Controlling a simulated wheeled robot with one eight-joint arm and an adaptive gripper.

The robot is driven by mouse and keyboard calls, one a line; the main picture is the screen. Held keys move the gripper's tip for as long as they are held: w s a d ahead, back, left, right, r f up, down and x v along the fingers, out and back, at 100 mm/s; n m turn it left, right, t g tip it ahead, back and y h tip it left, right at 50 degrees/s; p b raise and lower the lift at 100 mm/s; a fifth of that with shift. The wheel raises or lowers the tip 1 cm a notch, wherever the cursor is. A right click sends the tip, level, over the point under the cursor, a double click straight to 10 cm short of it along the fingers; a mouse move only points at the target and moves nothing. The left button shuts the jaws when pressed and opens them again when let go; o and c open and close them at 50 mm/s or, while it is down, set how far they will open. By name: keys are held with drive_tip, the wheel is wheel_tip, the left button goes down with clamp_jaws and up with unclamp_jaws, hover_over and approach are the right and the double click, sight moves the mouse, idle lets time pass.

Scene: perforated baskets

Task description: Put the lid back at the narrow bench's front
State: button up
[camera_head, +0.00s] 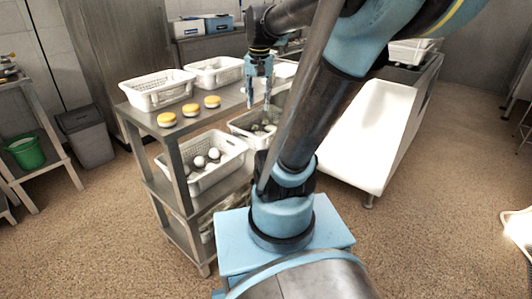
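Three small round yellow-and-white pieces, which look like lids, lie in a row along the front edge of the narrow steel bench (150,124): a left one (166,119), a middle one (190,109) and a right one (212,101). I cannot tell which one is the task's lid. My gripper (258,106) points down over the bench's right end, to the right of the row. Its two fingers are apart, and I see nothing held between them. My arm hides part of the bench's right end.
White perforated baskets (157,91) stand behind the row on the bench top. A lower basket (203,167) holds several round white things. A white basin (366,137) stands at the right. A grey bin (87,135) and green bucket (24,152) are at the left.

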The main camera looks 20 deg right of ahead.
drive_tip(key=s+f+n, duration=0.5)
drive_tip(key=s+f, duration=0.7)
drive_tip(key=f, duration=0.2)
drive_tip(key=shift+a+t, duration=0.15)
drive_tip(key=shift+t, duration=0.25)
drive_tip(key=shift+w+f, duration=0.2)
drive_tip(key=shift+w, duration=0.2)
